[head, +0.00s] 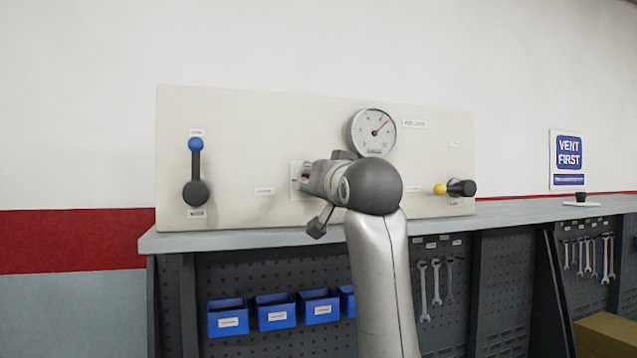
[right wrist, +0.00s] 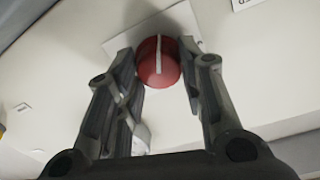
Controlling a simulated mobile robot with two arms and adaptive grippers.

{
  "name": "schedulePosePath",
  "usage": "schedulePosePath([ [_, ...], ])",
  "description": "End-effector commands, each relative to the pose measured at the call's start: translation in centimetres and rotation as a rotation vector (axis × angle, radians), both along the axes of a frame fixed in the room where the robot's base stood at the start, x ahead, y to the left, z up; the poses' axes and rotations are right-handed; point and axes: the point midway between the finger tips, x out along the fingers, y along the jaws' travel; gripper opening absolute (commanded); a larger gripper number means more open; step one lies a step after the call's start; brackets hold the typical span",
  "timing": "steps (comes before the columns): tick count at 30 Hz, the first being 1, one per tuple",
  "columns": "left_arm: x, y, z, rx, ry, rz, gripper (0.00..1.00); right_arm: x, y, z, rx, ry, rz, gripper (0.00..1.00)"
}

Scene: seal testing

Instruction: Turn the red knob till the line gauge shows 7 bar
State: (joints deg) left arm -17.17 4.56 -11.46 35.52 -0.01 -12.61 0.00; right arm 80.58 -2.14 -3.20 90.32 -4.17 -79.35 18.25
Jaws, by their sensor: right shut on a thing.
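The red knob (right wrist: 158,62) with a white pointer stripe shows in the right wrist view, on a pale square plate. In the head view the knob is mostly hidden behind my right gripper (head: 312,178). My right gripper is shut on the red knob, with one finger on each side of it. My left gripper is not in view.
On the cream panel (head: 240,120), a blue-tipped lever (head: 196,165) stands upright at the left and a yellow-tipped lever (head: 455,188) lies sideways at the right. Blue bins (head: 275,312) and wrenches (head: 436,282) hang below the grey bench top (head: 225,238).

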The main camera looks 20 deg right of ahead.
Motion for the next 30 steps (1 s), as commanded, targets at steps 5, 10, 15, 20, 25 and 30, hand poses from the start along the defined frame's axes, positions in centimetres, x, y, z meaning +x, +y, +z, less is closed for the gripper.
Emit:
schedulePosePath([
  [5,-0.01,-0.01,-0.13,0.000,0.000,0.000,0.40,0.18,0.14,-0.56,0.057,0.017,0.002,0.12],
  [10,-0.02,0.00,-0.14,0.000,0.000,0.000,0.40,0.18,0.09,-0.55,0.079,0.018,0.001,0.12],
  [15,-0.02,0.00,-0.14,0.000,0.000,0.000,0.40,0.19,0.08,-0.55,0.083,0.018,0.002,0.12],
  [20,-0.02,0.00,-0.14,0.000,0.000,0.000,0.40,0.19,0.09,-0.56,0.083,0.018,0.002,0.12],
  [25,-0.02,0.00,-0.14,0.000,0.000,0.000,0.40,0.18,0.08,-0.50,0.082,0.016,0.001,0.49],
  [30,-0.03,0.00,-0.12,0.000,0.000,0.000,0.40,0.09,0.03,-0.29,0.082,0.011,0.001,0.58],
])
